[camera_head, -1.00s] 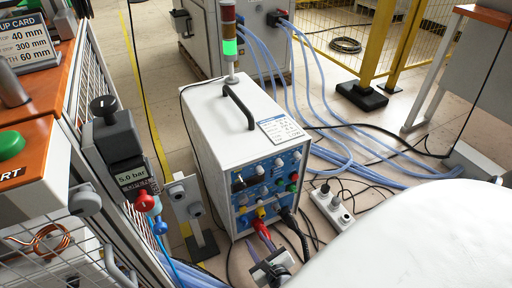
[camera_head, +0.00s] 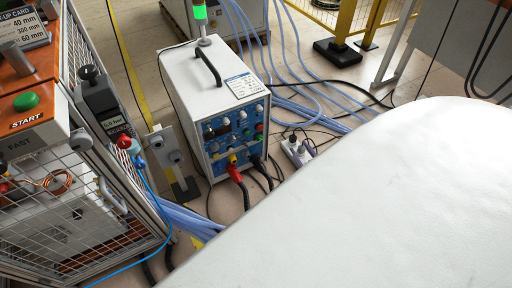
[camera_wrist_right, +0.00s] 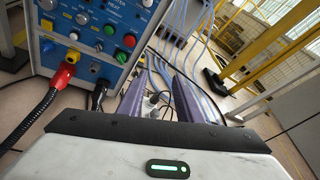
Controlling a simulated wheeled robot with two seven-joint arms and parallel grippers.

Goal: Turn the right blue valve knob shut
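A small blue fitting (camera_head: 138,161) hangs with a red knob (camera_head: 123,142) below the pressure regulator (camera_head: 103,103) at the left. I cannot tell whether this fitting is the right blue valve knob. My right gripper (camera_wrist_right: 160,82) shows in the right wrist view as two purple-grey fingers. They are spread, with nothing between them, in front of a background of floor and cables. The gripper is at the right of the blue-panelled heater unit and apart from it. My left gripper is not in view.
The white heater unit (camera_head: 190,85) stands mid-floor, with red and black cables at its front. A wire mesh enclosure (camera_head: 65,235) stands at the left. A bracket with two grey fittings (camera_head: 155,138) is between them. Blue hoses (camera_head: 262,50) and a power strip (camera_head: 293,153) lie on the floor.

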